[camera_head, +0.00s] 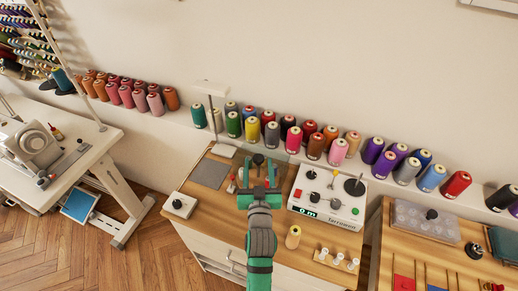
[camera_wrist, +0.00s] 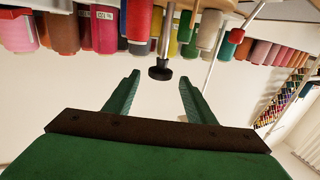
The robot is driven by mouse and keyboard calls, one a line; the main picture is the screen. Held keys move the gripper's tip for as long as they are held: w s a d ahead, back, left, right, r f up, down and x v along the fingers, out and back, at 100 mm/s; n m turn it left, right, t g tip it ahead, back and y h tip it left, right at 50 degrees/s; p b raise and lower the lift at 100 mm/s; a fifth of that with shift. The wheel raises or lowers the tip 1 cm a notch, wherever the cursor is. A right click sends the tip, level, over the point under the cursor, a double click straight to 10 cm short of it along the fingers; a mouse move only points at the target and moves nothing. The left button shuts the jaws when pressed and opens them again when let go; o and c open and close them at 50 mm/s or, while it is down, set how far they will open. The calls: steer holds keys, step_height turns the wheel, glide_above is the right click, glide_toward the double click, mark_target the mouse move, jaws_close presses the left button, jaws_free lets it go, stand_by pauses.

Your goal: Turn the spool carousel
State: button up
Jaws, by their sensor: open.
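The spool carousel shows in the wrist view, upside down, as a pale wooden disc (camera_wrist: 232,17) with small spools around a metal post. The post ends in a black knob (camera_wrist: 160,71). In the head view my gripper (camera_head: 258,169) hides most of the carousel; the dark knob (camera_head: 258,159) shows just beyond the fingers. My gripper is open and empty; in the wrist view its two green fingers (camera_wrist: 160,80) lie either side of the knob in the picture. I cannot tell whether the knob is between the fingertips or a little beyond them.
A white winding machine (camera_head: 328,192) stands right of my gripper. A white T-shaped stand (camera_head: 211,89) and a grey mat (camera_head: 209,173) are to the left. A box with a black knob (camera_head: 179,205) sits at the left edge. Thread cones (camera_head: 316,146) line the wall ledge behind.

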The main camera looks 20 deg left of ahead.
steer(key=x, duration=0.8)
jaws_close()
